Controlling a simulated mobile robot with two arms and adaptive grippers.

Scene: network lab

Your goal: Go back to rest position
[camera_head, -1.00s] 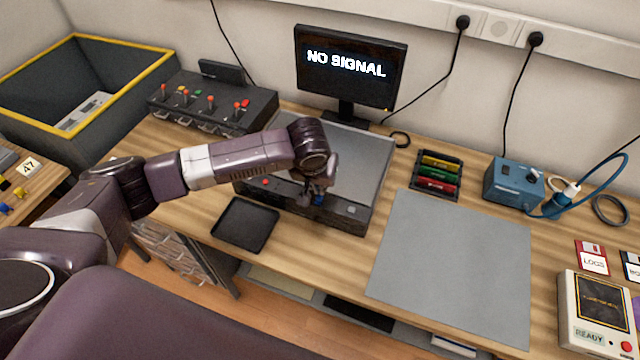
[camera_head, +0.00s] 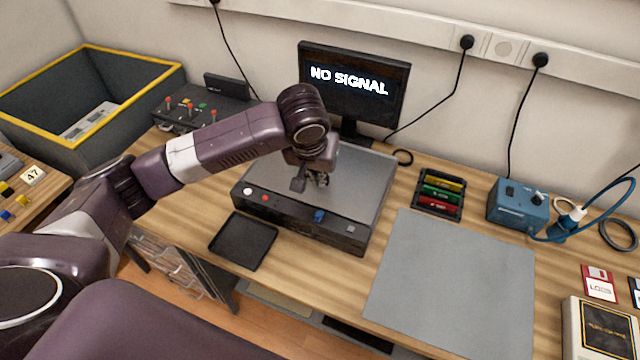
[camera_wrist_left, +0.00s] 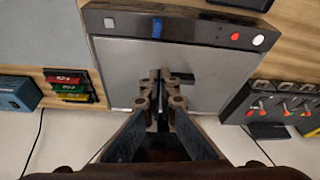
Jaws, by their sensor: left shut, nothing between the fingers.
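My left gripper (camera_head: 311,181) is shut and empty. It hangs above the flat grey box device (camera_head: 356,185) with buttons along its front. In the left wrist view the shut fingers (camera_wrist_left: 163,82) show over the top plate of the device (camera_wrist_left: 120,75). The device's front has a white button, a red button and a blue switch (camera_head: 319,215). My right gripper is not in view.
A monitor (camera_head: 352,85) reading NO SIGNAL stands behind the device. A black tray (camera_head: 243,241) lies in front of it and a grey mat (camera_head: 455,280) to its right. A lever panel (camera_head: 200,112) and a yellow-rimmed bin (camera_head: 150,80) are at left.

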